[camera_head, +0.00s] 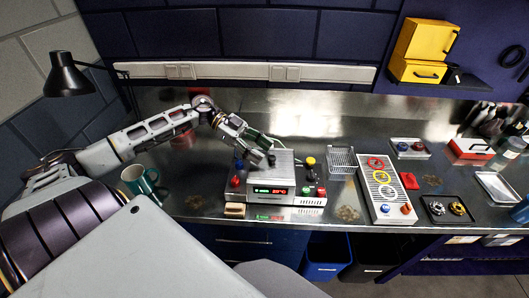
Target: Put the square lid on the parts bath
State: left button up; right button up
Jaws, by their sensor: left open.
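The parts bath (285,201) appears to be the silver box with a lit red and green display, near the front edge of the bench. A flat grey square surface (284,160) shows at its top, partly hidden by my gripper; I cannot tell whether it is the lid or part of the bath, or how it sits. My left gripper (257,160) is over the left rear of the bath, pointing down to the right, with its fingers open. I cannot tell whether it touches anything. My right gripper is not in view.
A wire basket (342,161) stands right of the bath, beside a panel with coloured rings (386,193). A green mug (139,182) stands at left and a small tan block (235,210) at the front. Black and pale trays (498,187) lie further right.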

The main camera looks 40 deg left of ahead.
pick_arm(q)
jog(key=v, duration=0.9)
jog(key=shift+a, duration=0.2)
jog(key=shift+s+d, duration=0.1)
dwell(0.5)
